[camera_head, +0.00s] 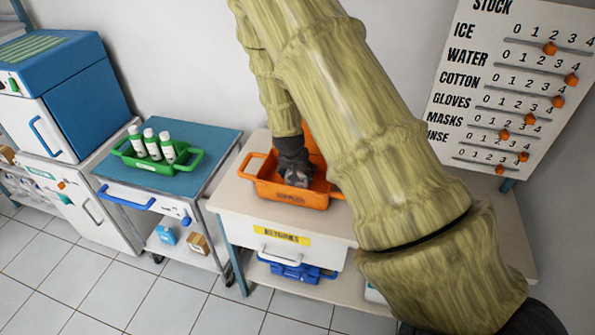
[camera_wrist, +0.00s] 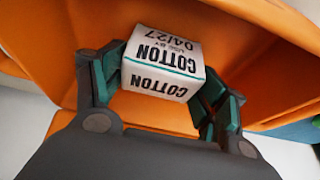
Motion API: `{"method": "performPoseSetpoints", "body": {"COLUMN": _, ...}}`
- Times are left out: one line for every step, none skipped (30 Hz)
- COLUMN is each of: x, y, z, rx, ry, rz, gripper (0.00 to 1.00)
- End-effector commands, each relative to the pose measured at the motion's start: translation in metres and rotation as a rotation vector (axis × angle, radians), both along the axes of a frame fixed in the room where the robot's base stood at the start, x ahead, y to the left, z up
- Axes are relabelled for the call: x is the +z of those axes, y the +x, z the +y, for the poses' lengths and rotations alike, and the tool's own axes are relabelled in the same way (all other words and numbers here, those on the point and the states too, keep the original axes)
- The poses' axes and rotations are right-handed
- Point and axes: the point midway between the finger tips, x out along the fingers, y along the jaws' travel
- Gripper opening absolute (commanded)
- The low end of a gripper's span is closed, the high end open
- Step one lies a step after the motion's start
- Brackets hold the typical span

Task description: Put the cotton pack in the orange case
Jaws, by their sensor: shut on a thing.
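The cotton pack (camera_wrist: 160,65) is a white box with teal edging and black COTTON lettering. In the wrist view it sits between the two fingers of my gripper (camera_wrist: 168,92), which is shut on it. The orange case (camera_head: 290,193) stands open on the white cabinet, with its lid up at the back. In the head view my gripper (camera_head: 297,178) points down inside the case's opening. The case's orange wall (camera_wrist: 60,30) surrounds the pack in the wrist view. Whether the pack touches the case floor I cannot tell.
A green tray (camera_head: 187,161) with several white bottles stands on the blue-topped cart (camera_head: 190,185) to the left. A stock board (camera_head: 510,85) hangs at the right. My arm hides part of the cabinet top (camera_head: 240,207). A blue case (camera_head: 295,270) lies on the lower shelf.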

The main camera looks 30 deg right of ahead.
Motion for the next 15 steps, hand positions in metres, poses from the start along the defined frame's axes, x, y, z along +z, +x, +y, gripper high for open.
{"method": "performPoseSetpoints", "body": {"x": -0.0003, "y": 0.0002, "z": -0.0002, "rx": 0.000, "ry": 0.000, "rz": 0.000, "gripper": 0.49}}
{"method": "performPoseSetpoints", "body": {"x": -0.0004, "y": 0.0001, "z": -0.0003, "rx": -0.001, "ry": -0.001, "rz": -0.001, "gripper": 0.49}}
{"method": "performPoseSetpoints", "body": {"x": -0.0003, "y": 0.0000, "z": -0.0003, "rx": -0.001, "ry": -0.001, "rz": -0.001, "gripper": 0.49}}
{"method": "performPoseSetpoints", "body": {"x": -0.0003, "y": -0.0001, "z": -0.0004, "rx": -0.001, "ry": -0.001, "rz": -0.001, "gripper": 0.49}}
{"method": "performPoseSetpoints", "body": {"x": -0.0003, "y": -0.0002, "z": -0.0005, "rx": -0.001, "ry": -0.001, "rz": -0.001, "gripper": 0.49}}
{"method": "performPoseSetpoints", "body": {"x": -0.0003, "y": -0.0003, "z": -0.0006, "rx": -0.001, "ry": -0.001, "rz": -0.001, "gripper": 0.49}}
{"method": "performPoseSetpoints", "body": {"x": -0.0006, "y": -0.0003, "z": -0.0007, "rx": -0.001, "ry": -0.001, "rz": -0.001, "gripper": 0.49}}
{"method": "performPoseSetpoints", "body": {"x": -0.0012, "y": -0.0004, "z": -0.0007, "rx": -0.001, "ry": -0.001, "rz": -0.001, "gripper": 0.49}}
{"method": "performPoseSetpoints", "body": {"x": -0.0024, "y": -0.0003, "z": -0.0006, "rx": -0.001, "ry": -0.001, "rz": -0.001, "gripper": 0.49}}
{"method": "performPoseSetpoints", "body": {"x": -0.0032, "y": -0.0003, "z": -0.0006, "rx": -0.001, "ry": -0.001, "rz": -0.001, "gripper": 0.49}}
{"method": "performPoseSetpoints", "body": {"x": -0.0038, "y": -0.0003, "z": -0.0005, "rx": -0.001, "ry": -0.001, "rz": -0.001, "gripper": 0.49}}
{"method": "performPoseSetpoints", "body": {"x": -0.0035, "y": -0.0002, "z": -0.0005, "rx": -0.001, "ry": -0.001, "rz": -0.001, "gripper": 0.76}}
{"method": "performPoseSetpoints", "body": {"x": -0.0032, "y": -0.0001, "z": -0.0005, "rx": -0.001, "ry": -0.001, "rz": -0.001, "gripper": 0.82}}
{"method": "performPoseSetpoints", "body": {"x": -0.0032, "y": -0.0001, "z": -0.0005, "rx": -0.001, "ry": -0.001, "rz": -0.001, "gripper": 0.87}}
{"method": "performPoseSetpoints", "body": {"x": -0.0032, "y": -0.0002, "z": -0.0005, "rx": -0.001, "ry": -0.001, "rz": -0.001, "gripper": 0.94}}
